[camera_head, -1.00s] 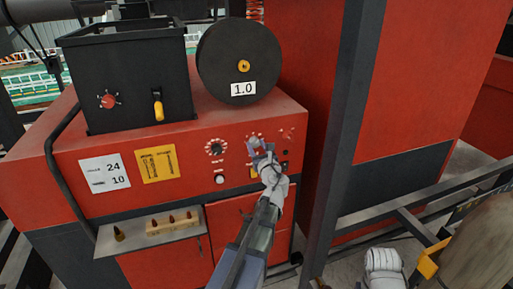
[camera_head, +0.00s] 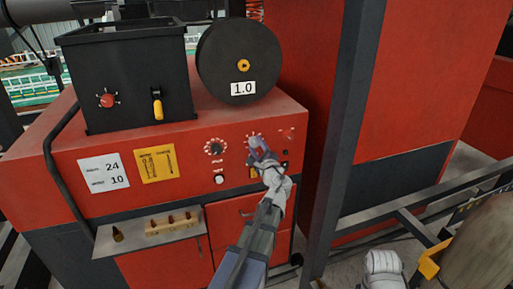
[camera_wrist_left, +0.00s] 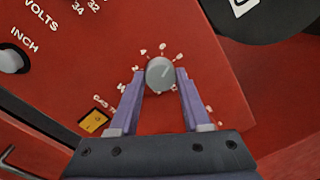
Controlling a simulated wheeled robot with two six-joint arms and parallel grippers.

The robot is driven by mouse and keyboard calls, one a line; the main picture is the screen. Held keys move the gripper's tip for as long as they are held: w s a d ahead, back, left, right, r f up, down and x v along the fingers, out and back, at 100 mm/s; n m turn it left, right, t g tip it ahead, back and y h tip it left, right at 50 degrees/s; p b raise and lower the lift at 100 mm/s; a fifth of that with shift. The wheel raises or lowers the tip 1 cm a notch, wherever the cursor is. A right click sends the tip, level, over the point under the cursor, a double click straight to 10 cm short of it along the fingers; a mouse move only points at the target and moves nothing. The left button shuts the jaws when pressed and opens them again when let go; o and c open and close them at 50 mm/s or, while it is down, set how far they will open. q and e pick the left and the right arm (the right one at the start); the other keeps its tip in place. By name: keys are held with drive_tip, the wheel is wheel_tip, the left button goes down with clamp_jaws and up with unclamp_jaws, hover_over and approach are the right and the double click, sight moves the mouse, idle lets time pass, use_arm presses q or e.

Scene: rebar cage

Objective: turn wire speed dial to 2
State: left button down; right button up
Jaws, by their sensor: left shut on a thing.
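The wire speed dial (camera_wrist_left: 160,74) is a round grey knob with a pale pointer line on the red panel, ringed by small white marks too blurred to read surely. My left gripper (camera_wrist_left: 160,82) has its two purple fingers on either side of the knob and is shut on it. In the head view my left gripper (camera_head: 262,147) reaches the right part of the machine's front panel. It largely hides the dial there.
Left of the gripper are the volts dial (camera_head: 215,148) and a white inch button (camera_head: 219,179). A black wire spool (camera_head: 240,50) marked 1.0 stands above. A dark upright post (camera_head: 345,140) stands close on the right.

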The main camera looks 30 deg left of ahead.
use_arm(q)
drive_tip(key=n, duration=1.1)
drive_tip(key=shift+n+g+y, duration=0.3)
drive_tip(key=n, duration=0.5)
drive_tip(key=shift+d+n+g+p, duration=0.1)
drive_tip(key=shift+n+g+p, duration=0.2)
drive_tip(key=shift+n+g, duration=0.1)
drive_tip(key=n, duration=0.5)
drive_tip(key=shift+n+p, duration=0.3)
drive_tip(key=shift+c, duration=1.8)
unclamp_jaws()
drive_tip(key=shift+d, duration=0.1)
drive_tip(key=v, duration=0.7)
drive_tip(key=shift+s+d, duration=0.25)
